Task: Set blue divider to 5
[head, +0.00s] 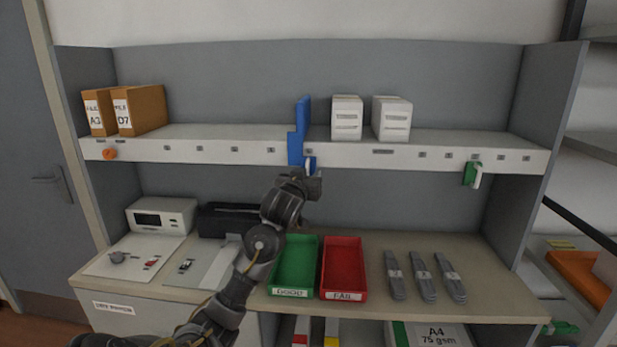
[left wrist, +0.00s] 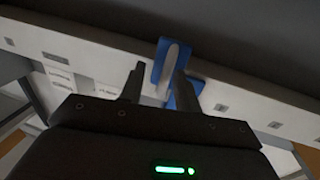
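The blue divider (head: 302,128) stands upright on the shelf, left of two white boxes, its front part hanging over the white rail (head: 220,150). Its pale handle (head: 310,165) sticks out below the rail front. In the left wrist view the blue divider (left wrist: 184,96) shows behind the pale handle (left wrist: 170,68). My left gripper (head: 312,176) is just below and in front of the handle. The rail's small labels are too small to read. My right gripper is not in view.
White boxes (head: 347,118) (head: 392,119) stand right of the divider. Brown files (head: 143,109) stand at the shelf's left end. A green clip (head: 470,174) hangs on the rail at right.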

